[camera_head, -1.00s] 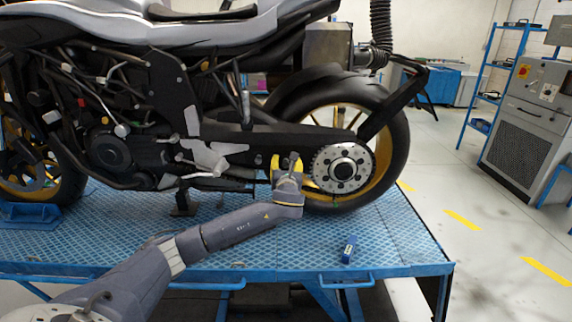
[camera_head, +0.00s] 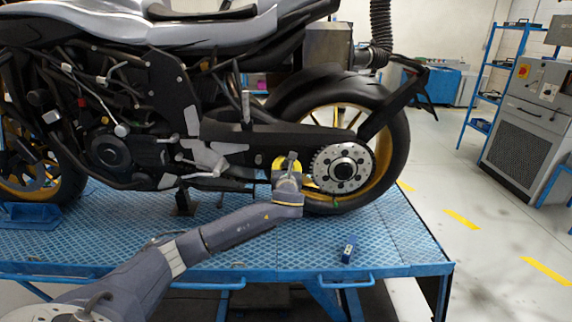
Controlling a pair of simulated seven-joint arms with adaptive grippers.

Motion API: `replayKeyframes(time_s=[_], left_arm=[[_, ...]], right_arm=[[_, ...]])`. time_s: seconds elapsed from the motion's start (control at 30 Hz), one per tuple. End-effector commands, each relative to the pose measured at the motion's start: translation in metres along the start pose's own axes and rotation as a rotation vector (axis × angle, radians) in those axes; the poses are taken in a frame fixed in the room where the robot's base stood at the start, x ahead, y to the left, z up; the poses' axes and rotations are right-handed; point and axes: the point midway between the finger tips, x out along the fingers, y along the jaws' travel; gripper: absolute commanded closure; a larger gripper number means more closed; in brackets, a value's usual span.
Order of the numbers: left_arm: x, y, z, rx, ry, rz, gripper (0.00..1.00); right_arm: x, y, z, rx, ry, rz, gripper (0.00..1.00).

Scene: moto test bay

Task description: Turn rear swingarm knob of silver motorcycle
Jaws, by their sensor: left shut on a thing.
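The silver motorcycle (camera_head: 225,35) stands on a blue platform, its rear wheel (camera_head: 397,150) at the right. The black swingarm (camera_head: 255,135) runs back to the rear hub, where a perforated silver disc with a black centre (camera_head: 345,168) shows. My left arm comes in from the lower left. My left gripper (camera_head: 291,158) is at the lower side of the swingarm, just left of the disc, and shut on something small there. The wrist hides the held part, so I cannot make out the knob itself. My right gripper is not in view.
The blue platform (camera_head: 400,235) has free room in front of the rear wheel. A grey cabinet (camera_head: 525,125) and a blue shelf rack (camera_head: 485,95) stand at the right.

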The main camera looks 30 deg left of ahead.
Motion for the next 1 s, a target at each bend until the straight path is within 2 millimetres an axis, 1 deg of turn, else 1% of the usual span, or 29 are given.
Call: replayKeyframes(time_s=[0.27,1.0], left_arm=[[-0.0005,-0.0001,0.0006,-0.191,-0.001,0.001,1.0],[-0.0002,0.0012,0.0013,-0.895,-0.004,0.0,1.0]], right_arm=[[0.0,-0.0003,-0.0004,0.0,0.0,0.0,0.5],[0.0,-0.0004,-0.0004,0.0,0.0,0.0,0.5]])
